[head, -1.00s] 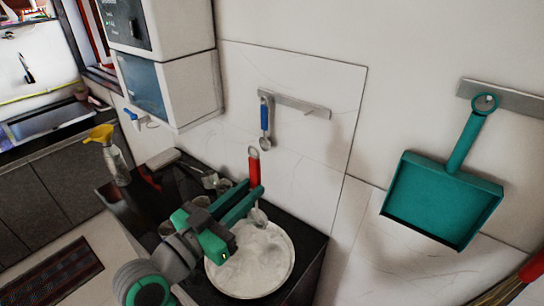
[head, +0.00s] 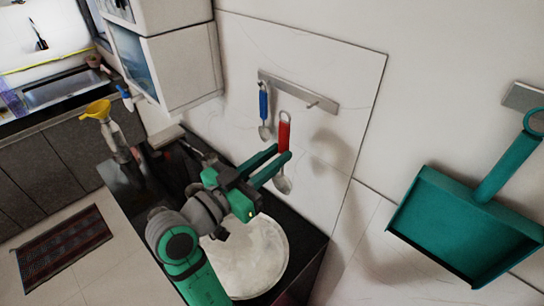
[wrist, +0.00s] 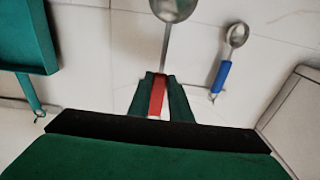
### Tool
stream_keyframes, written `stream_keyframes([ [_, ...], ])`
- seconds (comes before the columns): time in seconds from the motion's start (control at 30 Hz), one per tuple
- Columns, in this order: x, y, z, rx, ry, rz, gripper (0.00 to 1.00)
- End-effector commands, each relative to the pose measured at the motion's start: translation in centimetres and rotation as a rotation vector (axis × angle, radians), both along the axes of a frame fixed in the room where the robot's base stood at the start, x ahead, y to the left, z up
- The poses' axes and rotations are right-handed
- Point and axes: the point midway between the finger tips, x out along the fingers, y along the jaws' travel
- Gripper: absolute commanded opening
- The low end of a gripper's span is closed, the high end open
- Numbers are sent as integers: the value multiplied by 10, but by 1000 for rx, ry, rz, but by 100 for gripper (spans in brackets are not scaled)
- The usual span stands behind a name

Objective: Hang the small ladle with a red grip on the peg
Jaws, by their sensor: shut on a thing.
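My gripper (head: 281,157) is shut on the small ladle with a red grip (head: 284,135). The ladle is upright, ring end up and metal bowl down, in front of the wall panel. A bare peg (head: 314,104) sticks out from the right part of the metal rail (head: 290,91). In the head view the ladle's ring is lower and to the left of this peg, apart from it. The wrist view shows the red grip (wrist: 157,97) between the fingers (wrist: 158,88), with the bowl at the top edge; the ring end is hidden there.
A ladle with a blue grip (head: 263,102) hangs at the rail's left end, close beside the held ladle. A green dustpan (head: 465,225) hangs at the right.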

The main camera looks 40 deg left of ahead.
Motion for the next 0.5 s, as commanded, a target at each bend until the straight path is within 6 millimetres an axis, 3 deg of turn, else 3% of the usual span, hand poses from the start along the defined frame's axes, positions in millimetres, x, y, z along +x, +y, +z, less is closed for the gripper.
stream_keyframes([
  [0.5,26,-3,-2,1,-1,1,0],
])
